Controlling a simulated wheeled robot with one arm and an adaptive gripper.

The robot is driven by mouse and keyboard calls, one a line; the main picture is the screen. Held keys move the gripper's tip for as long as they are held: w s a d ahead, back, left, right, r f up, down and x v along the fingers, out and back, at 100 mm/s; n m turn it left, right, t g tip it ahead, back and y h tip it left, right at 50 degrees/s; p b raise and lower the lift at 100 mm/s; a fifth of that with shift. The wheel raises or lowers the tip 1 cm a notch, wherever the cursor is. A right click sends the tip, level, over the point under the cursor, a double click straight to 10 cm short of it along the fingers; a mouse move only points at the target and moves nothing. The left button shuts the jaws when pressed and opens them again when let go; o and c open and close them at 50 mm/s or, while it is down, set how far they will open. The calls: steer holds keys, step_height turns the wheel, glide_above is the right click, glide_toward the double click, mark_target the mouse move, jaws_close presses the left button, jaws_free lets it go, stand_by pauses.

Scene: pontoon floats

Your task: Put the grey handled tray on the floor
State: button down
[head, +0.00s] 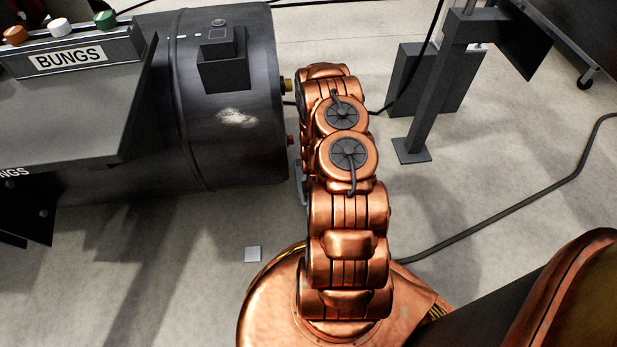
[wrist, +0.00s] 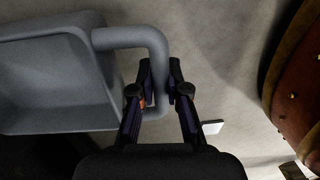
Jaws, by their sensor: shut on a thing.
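The grey handled tray (wrist: 60,85) fills the left side of the wrist view, with its hollow inside showing. Its round tube handle (wrist: 135,38) loops out to the right. My gripper (wrist: 160,72) has one finger on each side of the handle's outer bar and is shut on it. In the head view my arm hides the gripper and most of the tray; only a thin grey sliver of the tray (head: 300,183) shows left of the arm. The pale concrete floor (head: 205,250) lies below. I cannot tell how high the tray is above it.
A dark drum (head: 225,130) and a bench with a BUNGS button box (head: 70,55) stand left of my arm. A grey post on a foot plate (head: 411,150) stands right. A black cable (head: 500,212) crosses the floor. A small white square (head: 252,254) lies on open floor.

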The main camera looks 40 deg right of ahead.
steer(key=w+d+b, duration=0.1)
steer(key=w+d, duration=0.1)
steer(key=w+d+f+b, duration=0.1)
steer(key=w+d+b, duration=0.1)
steer(key=w, duration=0.1)
steer(key=w+d+b, duration=0.1)
steer(key=w+d, duration=0.1)
steer(key=w, duration=0.1)
steer(key=shift+w+d+f+b, duration=0.15)
steer(key=shift+w+d+b, duration=0.1)
steer(key=shift+b, duration=0.15)
steer(key=shift+w+d+b, duration=0.3)
steer(key=shift+w+d, duration=0.2)
steer(key=shift+w, duration=0.15)
steer(key=shift+w+d+f, duration=0.1)
step_height(320, 180, down, 3)
steer(key=b, duration=0.2)
steer(key=shift+f+b, duration=0.2)
steer(key=shift+b, duration=0.1)
steer(key=shift+r, duration=0.1)
steer(key=c, duration=1.2)
jaws_free()
